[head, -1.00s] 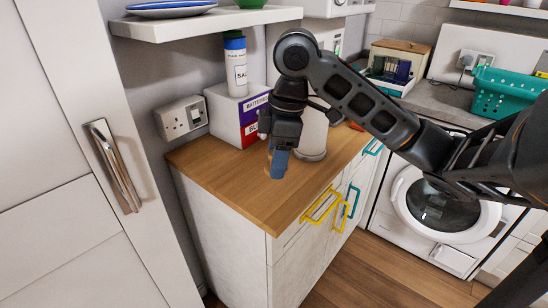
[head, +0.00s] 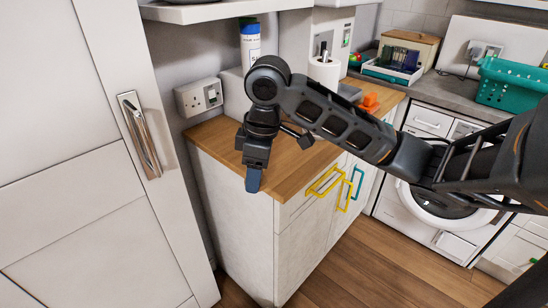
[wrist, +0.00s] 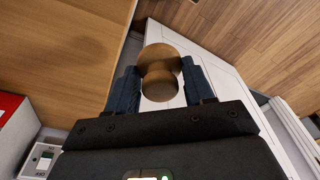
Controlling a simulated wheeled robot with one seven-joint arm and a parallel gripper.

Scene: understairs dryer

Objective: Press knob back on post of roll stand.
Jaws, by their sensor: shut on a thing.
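The knob (wrist: 160,72), a rounded light-wood piece with a ball-like end, sits between the two blue fingers of my gripper (wrist: 161,86) in the wrist view. My gripper is shut on it, near the front left edge of the wooden worktop. In the head view my gripper (head: 253,180) points down and the knob cannot be made out. The roll stand, with a white paper roll (head: 324,73) and a dark post top (head: 323,50), stands farther back on the worktop, to the right of my gripper. The lower part of the roll is hidden behind my arm.
The worktop (head: 293,170) is largely clear at its front. An orange object (head: 370,103) lies right of the roll. A blue-and-white salt container (head: 250,42) stands behind my arm. A shelf (head: 225,10) overhangs the back.

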